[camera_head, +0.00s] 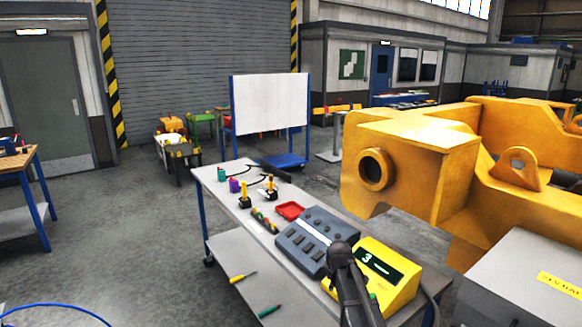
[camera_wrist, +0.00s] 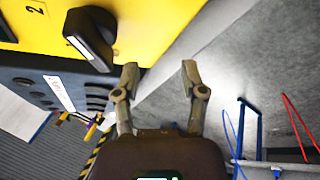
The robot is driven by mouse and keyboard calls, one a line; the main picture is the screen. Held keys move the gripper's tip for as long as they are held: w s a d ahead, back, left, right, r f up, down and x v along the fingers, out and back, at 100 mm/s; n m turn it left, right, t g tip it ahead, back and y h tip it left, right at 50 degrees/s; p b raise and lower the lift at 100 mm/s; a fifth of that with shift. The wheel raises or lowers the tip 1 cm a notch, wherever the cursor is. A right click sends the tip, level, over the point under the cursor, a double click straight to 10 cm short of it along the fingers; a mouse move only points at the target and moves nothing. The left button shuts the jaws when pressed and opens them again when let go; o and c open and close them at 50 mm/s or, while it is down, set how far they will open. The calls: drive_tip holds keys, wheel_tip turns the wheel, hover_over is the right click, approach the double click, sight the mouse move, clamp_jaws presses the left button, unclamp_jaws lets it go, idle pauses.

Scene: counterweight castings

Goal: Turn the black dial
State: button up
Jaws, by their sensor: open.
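The black dial (camera_wrist: 92,38) is a thick dark knob with a pale mark on its side, on the front of a yellow box (camera_wrist: 140,25) in the wrist view. In the head view the yellow box (camera_head: 401,277) stands at the near end of the work table, its dark display reading 3. My arm covers part of it there, and I cannot make out the dial. My gripper (camera_wrist: 160,72) is open and empty in the wrist view. Its fingers are apart, to the right of and below the dial, and the dial is not between them.
A dark grey control unit (camera_head: 317,241) with buttons sits beside the yellow box. A red tray (camera_head: 290,211) and several small tools lie farther along the table (camera_head: 212,184). Large yellow castings (camera_head: 410,165) stand close on the right, with a grey cabinet (camera_head: 525,275) in front.

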drive_tip(key=s+d+m+g, duration=0.2)
drive_tip(key=s+m, duration=0.4)
drive_tip(key=s, duration=0.7)
drive_tip(key=s+d+f+m+g, duration=0.1)
drive_tip(key=s+d+m+g, duration=0.1)
drive_tip(key=s+m, duration=0.5)
drive_tip(key=s, duration=0.5)
drive_tip(key=shift+s+m+g, duration=0.3)
drive_tip(key=shift+s, duration=0.1)
